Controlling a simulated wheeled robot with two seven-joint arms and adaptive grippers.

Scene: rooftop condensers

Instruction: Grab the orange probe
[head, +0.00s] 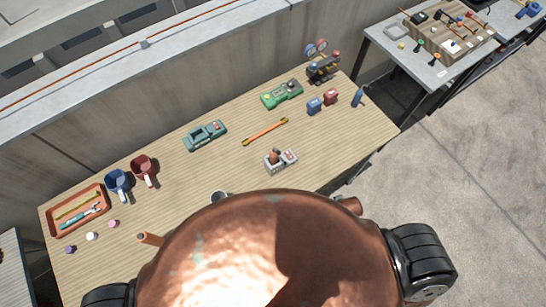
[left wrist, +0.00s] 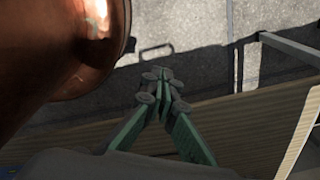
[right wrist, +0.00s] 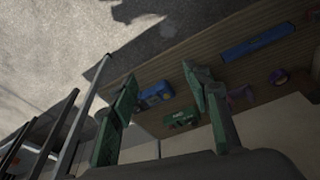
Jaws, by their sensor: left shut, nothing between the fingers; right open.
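A slim orange stick-like tool (head: 265,131) with darker ends lies flat near the middle of the wooden table in the head view. It is the clearest match for the orange probe, though I cannot be sure. No gripper is near it in the head view, where neither gripper shows. My left gripper (left wrist: 162,82) is shut and empty in the left wrist view, with a table edge and concrete floor beyond. My right gripper (right wrist: 159,76) is open and empty in the right wrist view. The orange tool does not show in either wrist view.
The wooden table (head: 215,170) holds a green meter (head: 282,93), a teal device (head: 205,135), a grey box (head: 280,160), a blue mug (head: 117,181), a red mug (head: 145,170) and an orange tray (head: 77,211). A wall stands behind. The tabletop around the orange tool is clear.

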